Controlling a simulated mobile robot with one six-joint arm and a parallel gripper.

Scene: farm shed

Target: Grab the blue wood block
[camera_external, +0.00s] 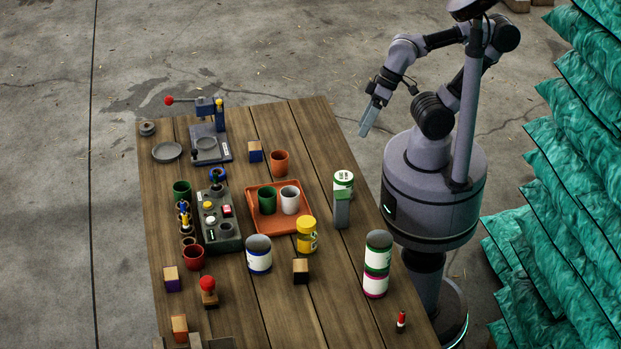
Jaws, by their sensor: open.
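The blue wood block (255,152) is a small cube with a pale wood top and a dark blue side. It stands on the wooden table (325,150), just left of an orange cup (280,162) and right of the grey press stand. My gripper (368,122) is open and empty. It points downward off the table's right edge, above the floor and well to the right of the block. Nothing hides the block.
An orange tray (278,228) with a green and a white cup lies in front of the block. A press (208,140) stands to its left. Other blocks are purple (172,279), black (300,271) and orange (179,328). The table behind the block is clear.

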